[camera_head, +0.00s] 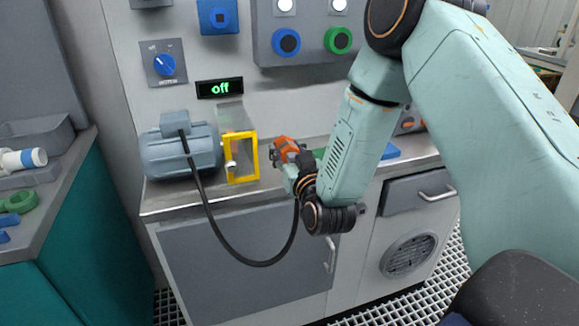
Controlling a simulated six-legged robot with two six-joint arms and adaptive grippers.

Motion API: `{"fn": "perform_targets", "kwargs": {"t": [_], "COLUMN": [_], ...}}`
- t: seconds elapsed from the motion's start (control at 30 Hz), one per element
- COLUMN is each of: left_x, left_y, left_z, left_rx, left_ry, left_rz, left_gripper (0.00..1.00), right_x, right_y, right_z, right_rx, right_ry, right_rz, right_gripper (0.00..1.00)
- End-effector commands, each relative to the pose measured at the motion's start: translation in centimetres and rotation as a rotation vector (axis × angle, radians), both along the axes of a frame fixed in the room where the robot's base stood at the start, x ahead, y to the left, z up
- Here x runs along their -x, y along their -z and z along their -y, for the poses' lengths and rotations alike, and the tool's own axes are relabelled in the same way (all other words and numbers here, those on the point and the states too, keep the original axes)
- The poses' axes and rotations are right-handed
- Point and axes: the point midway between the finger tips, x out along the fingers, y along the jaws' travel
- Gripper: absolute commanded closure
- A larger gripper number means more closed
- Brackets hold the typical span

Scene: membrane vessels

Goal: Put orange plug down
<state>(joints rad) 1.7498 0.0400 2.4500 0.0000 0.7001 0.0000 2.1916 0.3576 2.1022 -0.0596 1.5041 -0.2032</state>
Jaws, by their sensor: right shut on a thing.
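The orange plug (286,148) is in the fingers of my right gripper (282,160), over the front part of the counter, just right of the yellow frame. My right gripper is shut on it. A black cable (213,226) runs from the blue-grey motor (183,152), hangs in a loop below the counter edge and rises toward my gripper. The cable's end at the plug is hidden by my wrist. I cannot tell whether the plug touches the counter. My left gripper is not in view.
A yellow frame (241,177) stands on the counter beside the motor. A display (219,88) reads "off", near a blue rotary switch (165,65). A blue item (390,152) lies behind my right arm. Bare counter (190,196) shows along the front edge. A teal cabinet (95,225) stands left.

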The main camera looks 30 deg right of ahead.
Motion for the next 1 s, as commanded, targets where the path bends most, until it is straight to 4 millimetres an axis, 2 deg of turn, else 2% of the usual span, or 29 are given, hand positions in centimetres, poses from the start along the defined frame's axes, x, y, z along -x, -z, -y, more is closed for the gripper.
{"fn": "perform_targets", "kwargs": {"t": [0.1, 0.2, 0.47, 0.8, 0.83, 1.0], "left_x": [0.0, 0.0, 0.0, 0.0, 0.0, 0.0], "left_y": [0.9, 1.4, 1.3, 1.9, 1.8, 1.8], "left_z": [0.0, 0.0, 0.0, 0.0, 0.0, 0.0], "left_rx": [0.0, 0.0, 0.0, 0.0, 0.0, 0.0], "left_ry": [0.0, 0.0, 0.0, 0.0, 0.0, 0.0], "left_rz": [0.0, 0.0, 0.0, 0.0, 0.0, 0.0], "left_gripper": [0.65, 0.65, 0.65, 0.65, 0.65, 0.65], "right_x": [0.0, 0.0, 0.0, 0.0, 0.0, 0.0], "right_y": [2.0, 3.2, 3.1, 4.0, 4.0, 3.9], "right_z": [0.0, 0.0, 0.0, 0.0, 0.0, 0.0], "right_rx": [0.001, 0.0, 0.0, 0.0, 0.0, 0.0], "right_ry": [0.0, 0.0, 0.0, 0.0, 0.0, 0.0], "right_rz": [-0.002, -0.001, 0.0, 0.0, -0.001, -0.001], "right_gripper": [1.0, 1.0, 1.0, 1.0, 0.52, 0.37]}}
